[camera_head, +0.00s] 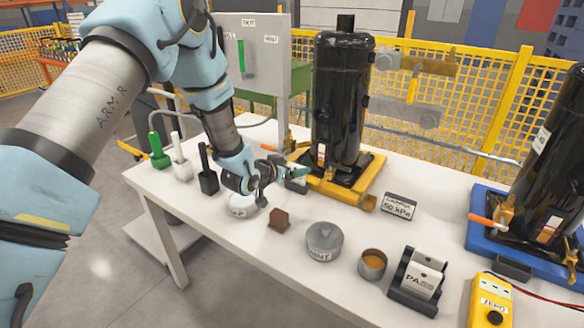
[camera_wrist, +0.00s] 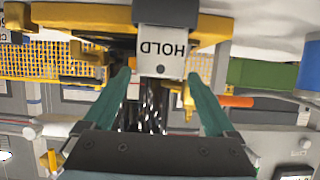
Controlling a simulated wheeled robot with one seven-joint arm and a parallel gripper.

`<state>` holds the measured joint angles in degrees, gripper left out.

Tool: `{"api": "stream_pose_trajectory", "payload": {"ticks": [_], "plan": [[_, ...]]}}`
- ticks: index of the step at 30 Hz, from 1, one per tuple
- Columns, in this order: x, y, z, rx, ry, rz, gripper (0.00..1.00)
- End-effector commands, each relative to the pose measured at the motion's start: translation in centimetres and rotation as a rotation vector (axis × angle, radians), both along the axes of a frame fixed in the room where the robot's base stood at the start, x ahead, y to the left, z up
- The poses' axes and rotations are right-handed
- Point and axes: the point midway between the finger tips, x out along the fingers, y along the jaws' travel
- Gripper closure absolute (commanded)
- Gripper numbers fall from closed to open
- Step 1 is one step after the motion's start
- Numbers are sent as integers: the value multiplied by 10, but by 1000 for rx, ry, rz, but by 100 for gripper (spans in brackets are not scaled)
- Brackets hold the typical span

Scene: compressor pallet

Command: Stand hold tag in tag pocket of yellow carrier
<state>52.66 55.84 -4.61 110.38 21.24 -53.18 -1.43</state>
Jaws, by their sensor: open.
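The hold tag (camera_wrist: 162,50) is white with black lettering that reads upside down in the wrist view. Its base end meets a grey tag pocket (camera_wrist: 166,12) on the edge of the yellow carrier (camera_wrist: 215,32); how deep it sits is hidden. In the head view the tag pocket (camera_head: 297,184) is at the near left corner of the yellow carrier (camera_head: 330,189), under a black compressor. My gripper (camera_wrist: 158,85) is open, its green fingers on either side of the tag with gaps visible. My gripper (camera_head: 302,171) also shows beside the pocket in the head view, where the tag is mostly hidden.
A blue carrier (camera_head: 480,232) is at right.

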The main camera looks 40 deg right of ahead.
Motion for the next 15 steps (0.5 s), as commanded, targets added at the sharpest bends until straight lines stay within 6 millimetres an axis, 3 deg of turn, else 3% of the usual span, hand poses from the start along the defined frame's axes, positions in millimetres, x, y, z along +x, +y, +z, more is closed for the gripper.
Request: {"api": "stream_pose_trajectory", "payload": {"ticks": [15], "plan": [[0,0,9,-1,0,0,12]]}}
